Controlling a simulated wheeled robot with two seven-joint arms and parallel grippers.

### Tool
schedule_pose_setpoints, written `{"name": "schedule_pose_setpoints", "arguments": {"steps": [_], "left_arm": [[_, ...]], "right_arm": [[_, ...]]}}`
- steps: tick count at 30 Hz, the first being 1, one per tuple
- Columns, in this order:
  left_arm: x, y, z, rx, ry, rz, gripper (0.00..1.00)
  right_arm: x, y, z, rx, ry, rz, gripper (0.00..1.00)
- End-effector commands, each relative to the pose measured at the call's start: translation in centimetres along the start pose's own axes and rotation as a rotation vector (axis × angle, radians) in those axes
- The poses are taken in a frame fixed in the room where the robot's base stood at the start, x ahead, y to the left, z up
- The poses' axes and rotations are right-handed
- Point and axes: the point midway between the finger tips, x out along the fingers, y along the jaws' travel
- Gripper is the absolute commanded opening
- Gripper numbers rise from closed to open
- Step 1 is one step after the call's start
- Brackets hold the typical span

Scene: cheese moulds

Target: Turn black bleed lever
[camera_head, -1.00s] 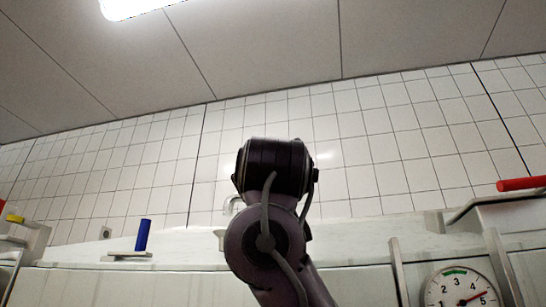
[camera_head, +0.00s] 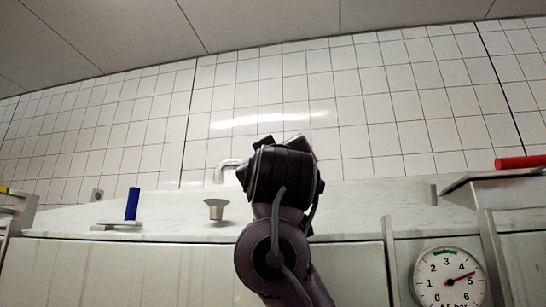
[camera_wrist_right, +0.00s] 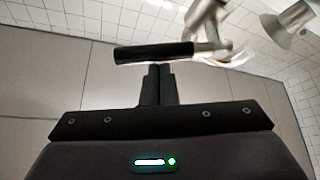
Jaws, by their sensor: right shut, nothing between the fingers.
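The black bleed lever (camera_wrist_right: 153,53) shows in the right wrist view as a dark bar lying nearly level, joined at its right end to a silver fitting (camera_wrist_right: 211,32). My right gripper (camera_wrist_right: 160,70) is shut and empty. Its fingertips are right at the lever's lower edge in the picture; I cannot tell whether they touch it. In the head view my right arm's wrist stands in the middle and hides most of the gripper and whatever is behind it. My left gripper is in neither view.
A curved silver tap (camera_head: 226,168) and a silver cone (camera_head: 215,208) stand left of my arm. A blue upright handle (camera_head: 132,204) is further left. A pressure gauge (camera_head: 449,281) and a red bar (camera_head: 521,162) are at the right. The tiled wall (camera_head: 380,100) is behind.

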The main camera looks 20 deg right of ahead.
Motion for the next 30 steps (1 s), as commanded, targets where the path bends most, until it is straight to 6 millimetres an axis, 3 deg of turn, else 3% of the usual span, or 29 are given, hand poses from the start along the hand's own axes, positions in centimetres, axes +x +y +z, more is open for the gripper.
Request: {"name": "schedule_pose_setpoints", "arguments": {"steps": [5, 16, 21, 30], "left_arm": [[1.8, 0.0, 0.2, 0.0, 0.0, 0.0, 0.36], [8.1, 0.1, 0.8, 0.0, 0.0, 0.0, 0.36], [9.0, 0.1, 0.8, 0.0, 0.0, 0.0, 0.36], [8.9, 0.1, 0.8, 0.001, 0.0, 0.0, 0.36]], "right_arm": [[-0.4, -0.2, 0.7, 0.044, 0.0, 0.027, 0.0], [-1.5, -0.5, 2.5, 0.305, -0.001, 0.179, 0.0], [-1.6, -0.3, 2.7, 0.317, -0.001, 0.186, 0.0], [-1.4, -0.2, 2.5, 0.314, -0.001, 0.186, 0.0]]}}
